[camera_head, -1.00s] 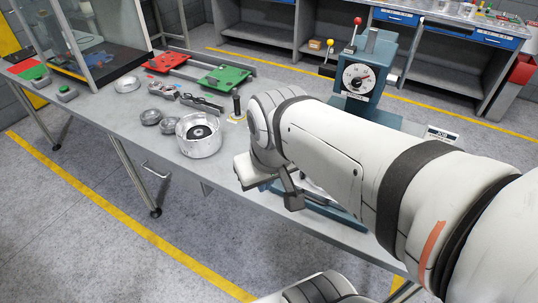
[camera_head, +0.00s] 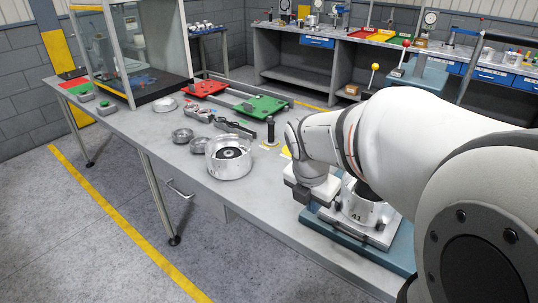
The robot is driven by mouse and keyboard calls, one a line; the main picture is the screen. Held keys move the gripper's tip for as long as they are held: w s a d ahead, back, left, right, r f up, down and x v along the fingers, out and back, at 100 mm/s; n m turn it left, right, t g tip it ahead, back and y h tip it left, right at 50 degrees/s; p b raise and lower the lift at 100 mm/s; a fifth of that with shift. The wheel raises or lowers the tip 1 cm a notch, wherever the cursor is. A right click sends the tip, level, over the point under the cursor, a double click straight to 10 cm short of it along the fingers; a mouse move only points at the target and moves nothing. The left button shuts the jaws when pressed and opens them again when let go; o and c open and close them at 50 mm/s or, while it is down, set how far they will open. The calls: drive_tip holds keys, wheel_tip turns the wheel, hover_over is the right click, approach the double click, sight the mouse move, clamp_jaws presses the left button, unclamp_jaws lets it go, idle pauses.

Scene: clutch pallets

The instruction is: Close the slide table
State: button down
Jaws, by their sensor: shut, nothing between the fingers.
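A sliding fixture with a red plate (camera_head: 204,88) and a green plate (camera_head: 262,105) on dark rails (camera_head: 232,96) lies at the back of the workbench. At the right, a metal drum marked 41 (camera_head: 362,206) sits on a plate over a blue base (camera_head: 335,232). I cannot tell for sure which of these is the slide table. My gripper (camera_head: 312,192) is at the left edge of the blue base, beside the drum. It is shut and empty; its fingertips are hard to make out.
An open metal housing (camera_head: 229,158) and small round parts (camera_head: 183,135) stand left of my gripper. A black-handled tool (camera_head: 270,131) stands behind the housing. A glass cabinet (camera_head: 135,50) is at the far left of the bench (camera_head: 150,125). The bench's front strip is mostly clear.

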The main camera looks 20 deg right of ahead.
drive_tip(key=shift+n, duration=0.3)
drive_tip(key=b+x, duration=0.1)
drive_tip(key=x, duration=1)
drive_tip(key=shift+w+d+r, duration=0.2)
drive_tip(key=shift+w+d, duration=0.2)
drive_tip(key=shift+d, duration=0.2)
drive_tip(key=shift+w+d+r, duration=0.2)
drive_tip(key=shift+w+d, duration=0.25)
drive_tip(key=shift+d, duration=0.1)
drive_tip(key=shift+w+d, duration=0.4)
drive_tip(key=shift+d, duration=0.05)
